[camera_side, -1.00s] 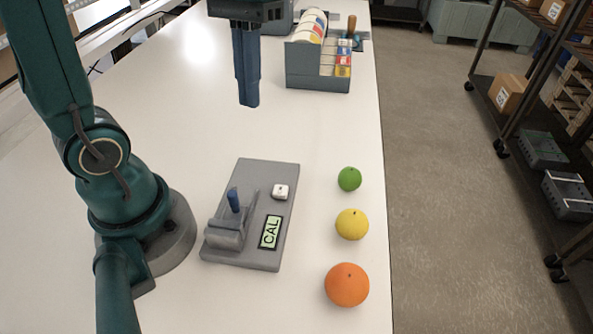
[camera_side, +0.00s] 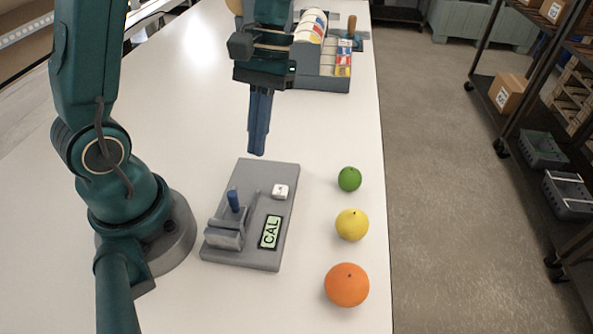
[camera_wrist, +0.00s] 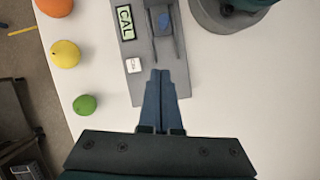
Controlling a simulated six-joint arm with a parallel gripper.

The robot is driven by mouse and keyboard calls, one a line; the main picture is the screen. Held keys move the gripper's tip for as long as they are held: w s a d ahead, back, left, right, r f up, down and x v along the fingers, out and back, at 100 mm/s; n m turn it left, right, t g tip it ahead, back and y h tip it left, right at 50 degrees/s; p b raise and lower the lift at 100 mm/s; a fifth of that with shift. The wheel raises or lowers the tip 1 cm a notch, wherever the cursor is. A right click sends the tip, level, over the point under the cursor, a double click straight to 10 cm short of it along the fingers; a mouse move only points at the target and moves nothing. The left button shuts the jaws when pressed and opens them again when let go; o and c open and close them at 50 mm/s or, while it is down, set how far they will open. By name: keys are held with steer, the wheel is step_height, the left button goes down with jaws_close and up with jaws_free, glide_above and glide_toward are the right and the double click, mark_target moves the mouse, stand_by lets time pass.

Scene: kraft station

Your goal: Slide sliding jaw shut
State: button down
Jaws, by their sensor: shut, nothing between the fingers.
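A green CAL label (camera_side: 270,232) and a small white die-like block (camera_side: 281,191) sit on the plate's right side. My gripper (camera_side: 257,152) is shut and empty, pointing down above the far edge of the plate, apart from the jaw.
A green ball-like fruit (camera_side: 349,179), a yellow one (camera_side: 352,224) and an orange one (camera_side: 347,285) stand in a row right of the plate. A grey rack with coloured labels (camera_side: 322,82) stands at the back. The table's right edge lies just past the fruit.

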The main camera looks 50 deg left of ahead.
mark_target(235, 191)
steer(key=x, duration=0.3)
steer(key=shift+s+f, duration=0.15)
steer(key=shift+s+d, duration=0.55)
steer(key=shift+s, duration=0.25)
steer(key=shift+s+d, duration=0.5)
steer(key=shift+s, duration=0.35)
steer(key=shift+s+d, duration=0.65)
steer(key=shift+s, duration=0.25)
